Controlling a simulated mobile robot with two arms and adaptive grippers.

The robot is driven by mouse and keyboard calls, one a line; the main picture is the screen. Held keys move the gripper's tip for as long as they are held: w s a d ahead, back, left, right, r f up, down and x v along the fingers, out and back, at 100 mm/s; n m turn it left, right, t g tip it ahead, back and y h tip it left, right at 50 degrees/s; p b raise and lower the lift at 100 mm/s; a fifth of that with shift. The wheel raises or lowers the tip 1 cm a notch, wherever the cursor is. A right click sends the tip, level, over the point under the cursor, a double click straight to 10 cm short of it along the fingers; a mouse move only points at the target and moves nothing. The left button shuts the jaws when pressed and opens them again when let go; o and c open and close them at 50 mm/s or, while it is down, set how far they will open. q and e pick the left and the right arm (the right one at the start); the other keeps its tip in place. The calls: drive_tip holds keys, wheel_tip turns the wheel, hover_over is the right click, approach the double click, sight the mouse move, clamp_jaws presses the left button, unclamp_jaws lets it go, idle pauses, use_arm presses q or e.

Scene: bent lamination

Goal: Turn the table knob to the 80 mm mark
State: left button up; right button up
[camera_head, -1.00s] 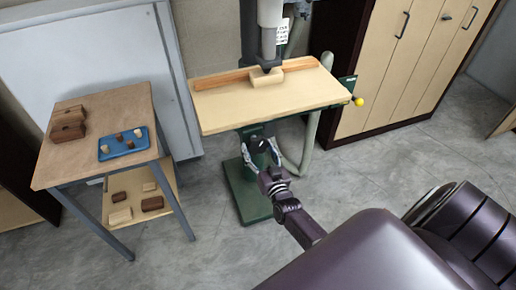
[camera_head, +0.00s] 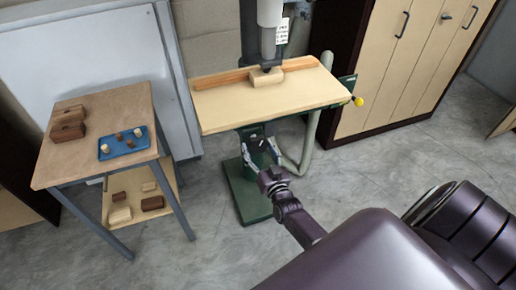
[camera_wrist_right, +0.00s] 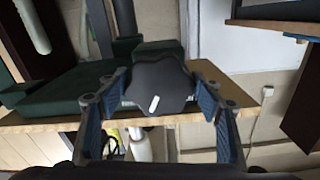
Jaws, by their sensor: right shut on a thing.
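The table knob (camera_wrist_right: 158,80) is a dark, lobed knob with a white mark on its face, seen in the right wrist view. In the head view it sits below the pale wooden machine table (camera_head: 290,97), largely hidden by my gripper. My right gripper (camera_head: 262,150) has a finger on each side of the knob and is shut on it. The two blue-padded fingers also show in the right wrist view (camera_wrist_right: 160,95). The white mark points down and slightly left there. No millimetre scale can be read. My left gripper is not in view.
A wooden block (camera_head: 266,78) lies under the machine spindle (camera_head: 268,45), against a wooden fence (camera_head: 222,78). A green base (camera_head: 246,190) and a grey hose (camera_head: 311,145) are close to my right gripper. A side table (camera_head: 75,150) with a blue tray (camera_head: 124,152) stands left.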

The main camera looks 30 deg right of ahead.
drive_tip(key=shift+s+a+f, duration=0.1)
drive_tip(key=shift+s+f, duration=0.2)
drive_tip(key=shift+f, duration=0.35)
drive_tip(key=o, duration=1)
drive_tip(key=shift+w, duration=0.1)
drive_tip(key=shift+o, duration=0.6)
drive_tip(key=shift+w+r, duration=0.1)
drive_tip(key=shift+r, duration=0.1)
drive_tip(key=v, duration=1.2)
drive_tip(key=shift+d, duration=0.2)
